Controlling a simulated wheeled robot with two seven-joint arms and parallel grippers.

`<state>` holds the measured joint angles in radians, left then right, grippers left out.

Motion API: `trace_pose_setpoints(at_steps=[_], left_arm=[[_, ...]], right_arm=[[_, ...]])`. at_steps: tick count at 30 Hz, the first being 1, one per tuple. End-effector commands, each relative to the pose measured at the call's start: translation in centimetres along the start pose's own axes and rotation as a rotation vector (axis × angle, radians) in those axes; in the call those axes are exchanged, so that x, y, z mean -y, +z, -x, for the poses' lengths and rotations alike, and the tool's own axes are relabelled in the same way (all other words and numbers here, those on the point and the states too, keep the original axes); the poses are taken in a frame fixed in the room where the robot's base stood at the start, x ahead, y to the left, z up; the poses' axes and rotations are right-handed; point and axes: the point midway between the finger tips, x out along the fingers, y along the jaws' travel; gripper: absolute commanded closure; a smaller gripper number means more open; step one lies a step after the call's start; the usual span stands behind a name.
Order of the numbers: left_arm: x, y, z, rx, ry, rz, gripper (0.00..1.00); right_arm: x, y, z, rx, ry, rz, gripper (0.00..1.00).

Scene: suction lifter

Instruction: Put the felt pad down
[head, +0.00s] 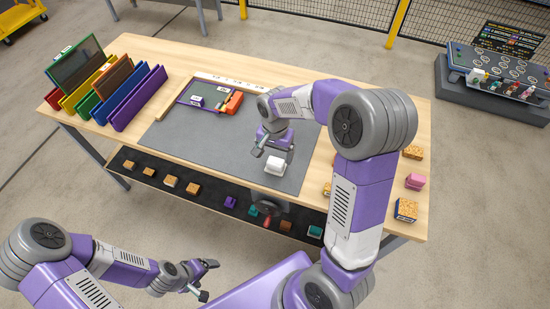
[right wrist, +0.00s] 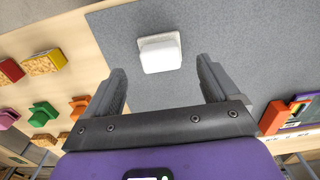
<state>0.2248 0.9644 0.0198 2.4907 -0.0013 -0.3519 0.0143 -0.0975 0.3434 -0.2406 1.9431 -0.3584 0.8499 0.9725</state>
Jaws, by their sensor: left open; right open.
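A white block (head: 275,166), which looks like the felt pad, rests on the grey mat (head: 200,137) on the table. My right gripper (head: 273,148) is open just behind it in the head view. In the right wrist view the white block (right wrist: 160,53) lies flat beyond the open fingertips (right wrist: 162,80), with nothing held between them. My left gripper (head: 206,280) is open and empty, low in front of the table, away from the pad.
A wooden corner frame with a purple-edged panel (head: 203,95) and an orange block (head: 232,103) lie behind the pad. Coloured boards (head: 138,97) stand at left. Several handled blocks, including a pink one (head: 415,181), stand at right. A dark lower shelf (head: 130,161) holds small blocks.

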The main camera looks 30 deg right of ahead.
Motion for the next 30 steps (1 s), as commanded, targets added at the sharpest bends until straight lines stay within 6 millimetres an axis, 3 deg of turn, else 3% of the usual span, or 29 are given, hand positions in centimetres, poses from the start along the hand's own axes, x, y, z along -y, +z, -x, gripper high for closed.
trace_pose_setpoints(at_steps=[3,10,30], left_arm=[[-0.3,0.0,0.9,0.000,0.000,0.000,0.13],[-0.6,0.1,1.5,0.000,0.000,0.000,0.13],[-0.6,0.1,1.6,0.000,0.000,0.000,0.13]], right_arm=[[0.1,0.0,2.9,-0.002,-0.003,0.002,0.12],[0.1,0.0,5.8,-0.001,-0.001,0.002,0.12],[0.0,0.0,6.2,0.001,0.001,0.001,0.12]])
